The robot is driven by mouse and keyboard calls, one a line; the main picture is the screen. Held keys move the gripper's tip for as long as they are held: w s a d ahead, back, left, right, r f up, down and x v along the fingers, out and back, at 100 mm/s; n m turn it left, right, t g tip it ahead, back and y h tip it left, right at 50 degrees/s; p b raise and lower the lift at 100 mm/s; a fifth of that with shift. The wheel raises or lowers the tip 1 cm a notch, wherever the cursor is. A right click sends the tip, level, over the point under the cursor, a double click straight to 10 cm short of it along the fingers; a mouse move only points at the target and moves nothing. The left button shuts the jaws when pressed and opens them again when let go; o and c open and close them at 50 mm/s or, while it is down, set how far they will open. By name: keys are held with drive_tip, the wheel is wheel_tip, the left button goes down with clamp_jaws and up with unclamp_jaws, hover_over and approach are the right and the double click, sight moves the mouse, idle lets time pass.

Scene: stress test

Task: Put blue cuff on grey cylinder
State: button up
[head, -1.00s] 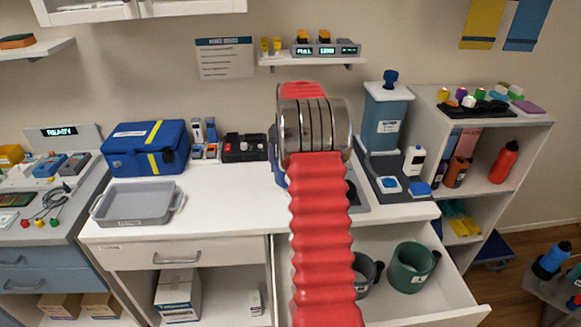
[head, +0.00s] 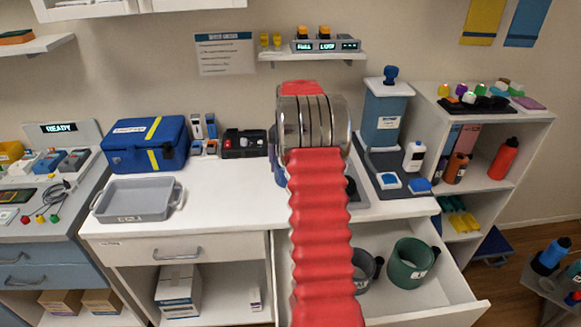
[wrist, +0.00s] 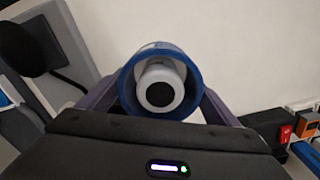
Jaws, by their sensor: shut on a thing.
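The blue cuff (wrist: 197,88) is a ring held between the fingers of my gripper (wrist: 160,98) in the wrist view. My gripper is shut on it. The grey cylinder (wrist: 160,74), pale with a dark round centre, shows inside the cuff's opening, a little below its middle. I cannot tell from this angle whether the cuff is around the cylinder or still in front of it. In the head view my arm hides the cylinder, the gripper and most or all of the cuff.
A grey tray (head: 137,200) and a blue case (head: 146,144) stand on the counter to the left. A blue-grey dispenser (head: 386,118) stands to the right. An open drawer (head: 440,285) holds a green mug (head: 408,264) and a grey one (head: 366,270).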

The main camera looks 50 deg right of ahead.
drive_tip(key=shift+f, duration=0.6)
idle(0.5)
drive_tip(key=o, duration=1)
wheel_tip(320, 180, up, 14)
drive_tip(key=shift+f, duration=0.15)
idle(0.9)
